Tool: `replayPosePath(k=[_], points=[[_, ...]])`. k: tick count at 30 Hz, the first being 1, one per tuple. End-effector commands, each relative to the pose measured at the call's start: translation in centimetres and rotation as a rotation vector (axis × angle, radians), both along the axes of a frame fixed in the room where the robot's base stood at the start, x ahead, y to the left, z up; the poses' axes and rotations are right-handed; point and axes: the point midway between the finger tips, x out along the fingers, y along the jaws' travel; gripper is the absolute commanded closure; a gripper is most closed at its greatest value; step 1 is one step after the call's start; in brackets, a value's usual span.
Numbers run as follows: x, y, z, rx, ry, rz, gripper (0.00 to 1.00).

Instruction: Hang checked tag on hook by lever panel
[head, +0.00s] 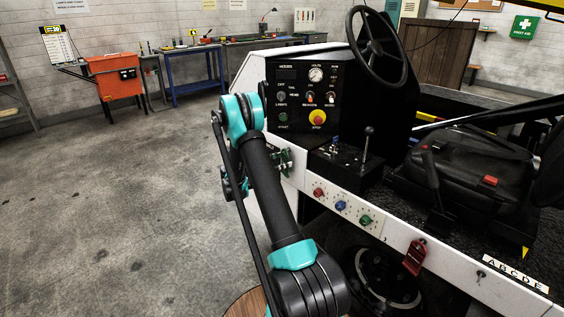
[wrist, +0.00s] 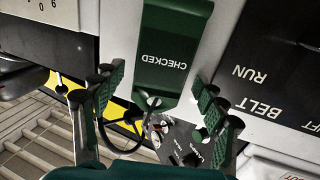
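The green tag (wrist: 165,50) marked CHECKED shows upside down in the wrist view, in front of a white surface. Its narrow end, with a small round spot (wrist: 153,101), lies between my fingers; I cannot tell if a hook passes through it. My gripper (wrist: 158,98) is open, with a gap on each side of the tag. In the head view my gripper (head: 284,161) is beside the white body, left of the black lever panel (head: 345,165) with its upright lever. The tag cannot be told from the green finger pads there.
A red tag (head: 414,257) hangs on the white side panel (head: 455,275), below the seat (head: 455,165). Red, blue and green knobs (head: 341,206) line that panel. The control panel (head: 303,100) and steering wheel (head: 378,45) rise behind. Open floor (head: 110,210) lies left.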

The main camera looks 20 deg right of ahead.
Motion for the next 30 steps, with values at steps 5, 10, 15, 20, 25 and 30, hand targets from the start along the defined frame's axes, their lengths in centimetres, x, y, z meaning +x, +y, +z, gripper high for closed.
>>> replayPosePath(k=[5,10,15,20,25,30], points=[[0.0,0.0,0.0,0.000,0.000,0.000,0.26],[0.0,0.4,0.0,0.000,0.000,0.001,0.26],[-0.1,2.7,0.0,0.000,0.000,0.003,0.26],[-0.4,6.0,0.0,0.000,0.000,0.004,0.26],[-0.8,9.2,0.0,0.000,0.000,0.003,0.26],[-0.9,11.2,0.0,0.000,0.000,0.001,0.26]])
